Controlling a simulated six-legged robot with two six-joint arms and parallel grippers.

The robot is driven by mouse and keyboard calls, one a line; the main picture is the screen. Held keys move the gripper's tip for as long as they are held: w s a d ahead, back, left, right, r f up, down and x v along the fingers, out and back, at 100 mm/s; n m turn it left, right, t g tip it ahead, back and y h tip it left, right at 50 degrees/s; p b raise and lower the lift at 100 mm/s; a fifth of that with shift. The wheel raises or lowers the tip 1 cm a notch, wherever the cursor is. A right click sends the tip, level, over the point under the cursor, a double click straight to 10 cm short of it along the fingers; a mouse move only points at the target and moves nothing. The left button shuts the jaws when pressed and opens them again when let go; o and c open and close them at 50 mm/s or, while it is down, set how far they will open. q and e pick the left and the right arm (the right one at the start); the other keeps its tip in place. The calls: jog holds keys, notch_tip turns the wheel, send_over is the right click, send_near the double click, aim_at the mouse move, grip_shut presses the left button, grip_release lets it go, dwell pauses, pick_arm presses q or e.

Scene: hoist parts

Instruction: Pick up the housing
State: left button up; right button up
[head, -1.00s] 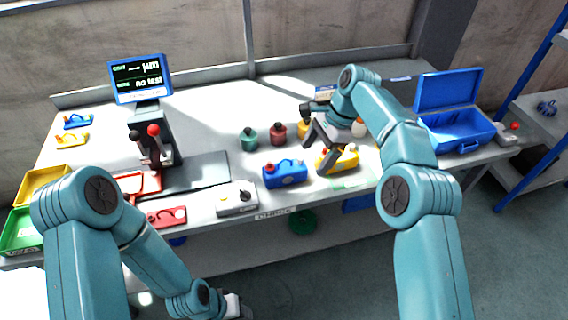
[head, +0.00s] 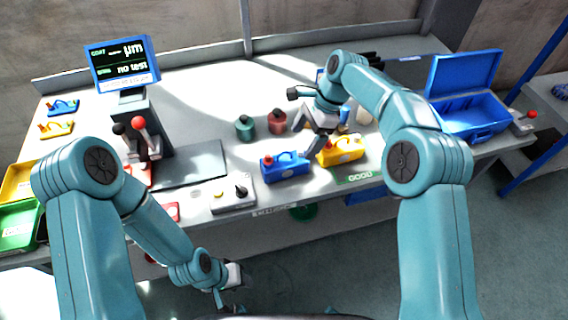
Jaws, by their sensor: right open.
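Two housing-like parts with handles stand side by side near the bench's front edge: a blue one (head: 284,169) and a yellow one (head: 343,152), each with a red or orange cap. I cannot tell from the picture which is the task's housing. My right gripper (head: 309,144) points down just behind and between them, with open, empty jaws. Its fingers partly cover the gap and the yellow part's left end; I cannot tell whether they touch. My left gripper (head: 229,290) hangs low in front of the bench, its jaws mostly hidden.
Green (head: 244,127) and red (head: 277,122) jars stand behind the blue part. A grey control box (head: 232,196) lies to its left, and a green "GOOD" mark (head: 360,178) to the right. An open blue case (head: 465,115) stands at right, a monitor (head: 123,65) at left.

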aim_at(294, 157)
jog(key=x, duration=0.3)
jog(key=shift+s+d, duration=0.1)
jog(key=shift+s+a+f, duration=0.35)
jog(key=shift+f, duration=0.1)
jog(key=p+x, duration=0.1)
jog(key=x, duration=0.3)
jog(key=shift+s+a+f, duration=0.1)
jog(key=shift+a+f, duration=0.15)
jog(key=shift+f, duration=0.2)
jog(key=shift+d, duration=0.1)
jog(key=c, duration=1.5)
